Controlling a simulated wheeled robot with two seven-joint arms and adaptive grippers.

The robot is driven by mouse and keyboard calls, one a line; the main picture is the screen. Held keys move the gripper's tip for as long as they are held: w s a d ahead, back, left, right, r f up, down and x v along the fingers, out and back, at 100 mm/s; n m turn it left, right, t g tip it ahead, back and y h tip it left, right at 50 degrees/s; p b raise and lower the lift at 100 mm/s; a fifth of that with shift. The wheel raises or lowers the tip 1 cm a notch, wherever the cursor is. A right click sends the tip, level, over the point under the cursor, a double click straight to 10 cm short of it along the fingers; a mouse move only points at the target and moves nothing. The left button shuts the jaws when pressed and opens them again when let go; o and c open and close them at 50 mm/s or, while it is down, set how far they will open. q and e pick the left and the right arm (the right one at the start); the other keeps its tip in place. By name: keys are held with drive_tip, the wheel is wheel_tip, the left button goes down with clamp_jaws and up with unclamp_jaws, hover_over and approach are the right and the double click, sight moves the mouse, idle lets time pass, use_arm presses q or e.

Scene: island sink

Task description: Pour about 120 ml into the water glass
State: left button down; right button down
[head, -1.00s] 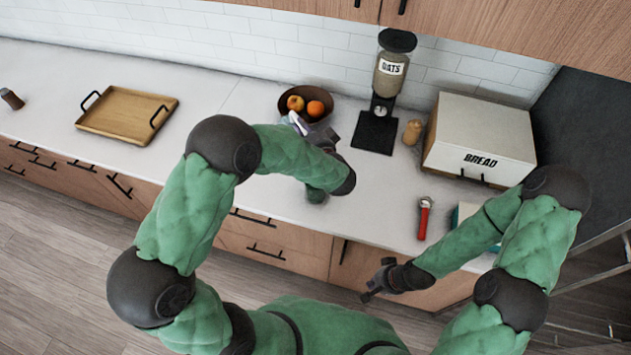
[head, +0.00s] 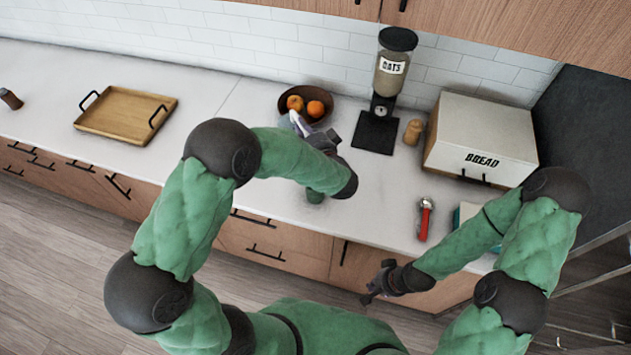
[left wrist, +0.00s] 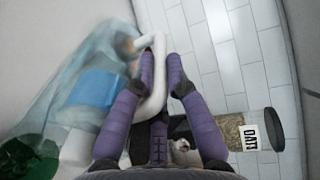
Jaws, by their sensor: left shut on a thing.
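In the left wrist view, a see-through pale blue vessel that looks like a pitcher (left wrist: 78,60) fills the left side, blurred, with a bluer patch low in it. Its white curved handle (left wrist: 158,88) lies between the purple fingers of my left gripper (left wrist: 161,60), which is shut on it. In the head view, my left gripper (head: 301,123) is in front of the fruit bowl, and my forearm hides most of the pitcher. I cannot make out the water glass in either view. My right gripper (head: 371,291) hangs in front of the counter's front edge, its finger opening unclear.
A bowl (head: 284,101) with fruit, an oats dispenser (head: 389,70), a small tan jar (head: 413,132) and a bread box (head: 485,135) stand along the back. A red-handled tool (head: 425,220) lies near the front edge. A wooden tray (head: 125,117) is at left, with clear counter beside it.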

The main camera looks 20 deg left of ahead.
sight(294, 121)
use_arm(q)
drive_tip(key=shift+s+d+r+b, duration=0.2)
drive_tip(key=shift+b, duration=0.5)
idle(0.6)
drive_tip(key=shift+g+h, duration=0.6)
drive_tip(key=shift+g, duration=0.1)
drive_tip(key=p+x, duration=0.4)
drive_tip(key=p, duration=0.3)
drive_tip(key=shift+a+r, duration=0.15)
drive_tip(key=shift+w+a+f+g+h+b, duration=0.25)
drive_tip(key=shift+w+f+g, duration=0.1)
drive_tip(key=shift+f, duration=0.1)
drive_tip(key=shift+w+a+f+g+h+b, duration=0.1)
drive_tip(key=shift+w+a+f+g+h, duration=0.15)
drive_tip(key=shift+w+f, duration=0.15)
drive_tip(key=shift+w+a+f+g+h, duration=0.2)
drive_tip(key=shift+w+f+g+h, duration=0.1)
drive_tip(key=shift+f, duration=0.15)
drive_tip(key=shift+w+a+f+g+h, duration=0.2)
drive_tip(key=shift+w+f+g, duration=0.1)
drive_tip(key=shift+f, duration=0.15)
